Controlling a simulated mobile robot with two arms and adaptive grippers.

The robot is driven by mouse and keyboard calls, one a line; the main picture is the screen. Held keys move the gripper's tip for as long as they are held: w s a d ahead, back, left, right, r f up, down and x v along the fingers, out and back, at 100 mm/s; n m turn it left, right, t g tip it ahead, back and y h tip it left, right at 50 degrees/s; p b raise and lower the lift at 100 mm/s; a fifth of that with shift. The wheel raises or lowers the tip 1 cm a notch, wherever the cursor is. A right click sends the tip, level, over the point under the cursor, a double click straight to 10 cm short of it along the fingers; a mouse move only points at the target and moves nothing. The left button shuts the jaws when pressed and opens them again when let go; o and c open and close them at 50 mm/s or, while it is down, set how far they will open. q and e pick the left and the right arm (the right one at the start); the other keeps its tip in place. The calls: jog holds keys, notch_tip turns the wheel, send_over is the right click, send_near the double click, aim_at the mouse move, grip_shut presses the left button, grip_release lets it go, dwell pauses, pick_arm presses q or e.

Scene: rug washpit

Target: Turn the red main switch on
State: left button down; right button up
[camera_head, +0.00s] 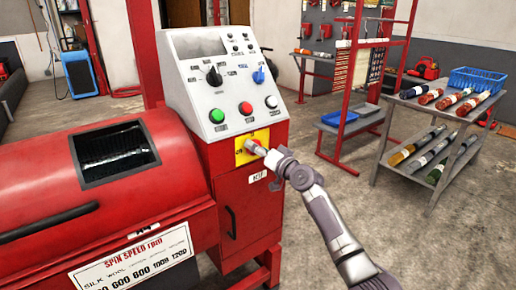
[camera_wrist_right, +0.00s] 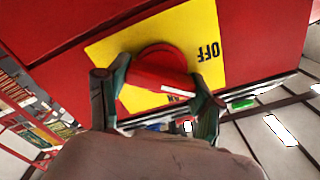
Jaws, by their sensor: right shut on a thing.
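The red main switch (camera_wrist_right: 158,60) is a round red knob with a raised grip bar on a yellow plate (camera_wrist_right: 105,50). The plate reads OFF at the right in the right wrist view, and a partly hidden label shows below the knob. In the head view the yellow plate (camera_head: 262,137) is on the front of the red cabinet, below the control panel. My right gripper (camera_wrist_right: 162,80) is shut on the switch's grip bar, one finger at each end of it in the wrist view. In the head view my right gripper (camera_head: 257,150) hides much of the knob. My left gripper is out of view.
The sloped grey panel (camera_head: 205,90) above has green, red and white buttons and black and blue knobs. A red drum machine (camera_head: 40,180) stands at the left. A grey shelf cart (camera_head: 410,105) with rolls and a blue basket (camera_head: 477,80) is at the right. Floor between is clear.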

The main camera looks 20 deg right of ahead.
jog(key=shift+m, duration=0.6)
jog(key=m+p, duration=0.3)
jog(key=m, duration=0.4)
jog(key=shift+f, duration=0.1)
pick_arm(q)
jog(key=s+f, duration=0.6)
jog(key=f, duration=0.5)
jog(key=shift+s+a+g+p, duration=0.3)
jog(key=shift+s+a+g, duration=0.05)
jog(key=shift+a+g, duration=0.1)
pick_arm(e)
jog(key=shift+f+m, duration=0.15)
jog(key=shift+m, duration=1.05)
jog(key=o, duration=1.2)
jog(key=shift+d, duration=0.1)
jog(key=shift+c, duration=0.2)
jog(key=v, duration=1.2)
